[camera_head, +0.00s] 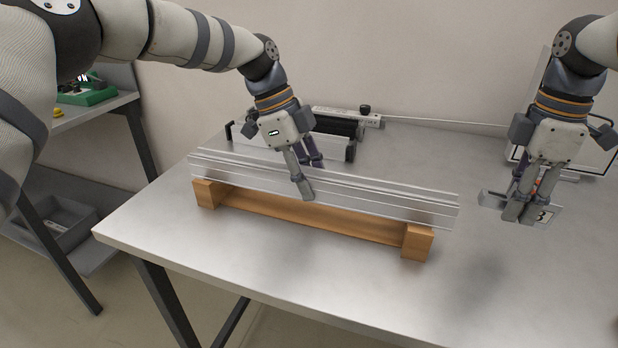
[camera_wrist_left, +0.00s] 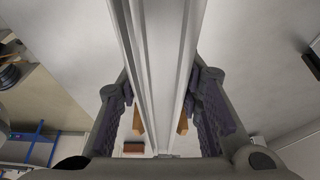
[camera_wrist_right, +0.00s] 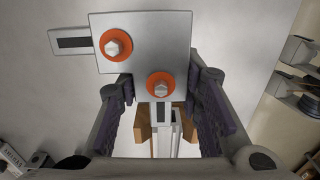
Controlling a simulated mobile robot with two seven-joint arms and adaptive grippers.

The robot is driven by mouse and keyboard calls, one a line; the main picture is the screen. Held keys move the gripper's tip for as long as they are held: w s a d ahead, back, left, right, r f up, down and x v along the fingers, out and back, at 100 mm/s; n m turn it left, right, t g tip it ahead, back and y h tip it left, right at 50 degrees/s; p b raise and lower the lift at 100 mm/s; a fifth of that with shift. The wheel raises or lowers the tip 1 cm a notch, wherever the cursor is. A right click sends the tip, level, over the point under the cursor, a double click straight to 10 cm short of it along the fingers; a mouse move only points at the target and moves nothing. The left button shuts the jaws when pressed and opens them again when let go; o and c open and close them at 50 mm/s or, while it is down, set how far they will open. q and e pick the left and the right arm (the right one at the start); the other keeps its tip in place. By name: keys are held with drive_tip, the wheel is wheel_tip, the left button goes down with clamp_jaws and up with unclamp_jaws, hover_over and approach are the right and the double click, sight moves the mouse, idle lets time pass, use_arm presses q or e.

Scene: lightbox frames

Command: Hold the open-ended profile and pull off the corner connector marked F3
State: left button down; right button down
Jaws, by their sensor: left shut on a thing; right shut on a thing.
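The silver profile (camera_head: 380,198) lies on a wooden cradle with two end blocks (camera_head: 418,243). My left gripper (camera_head: 306,180) is shut on the profile near its middle; in the left wrist view the profile (camera_wrist_left: 160,60) runs between the fingers.
A black and silver fixture (camera_head: 335,128) stands behind the profile. A white framed panel (camera_head: 590,150) is at the back right, behind my right arm. A side shelf (camera_head: 70,115) with a green item is at the left. The front and right of the table (camera_head: 330,285) are clear.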

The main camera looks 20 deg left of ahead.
use_arm(q)
drive_tip(key=c, duration=1.1)
unclamp_jaws()
drive_tip(key=shift+o, duration=0.2)
drive_tip(key=v, duration=1.2)
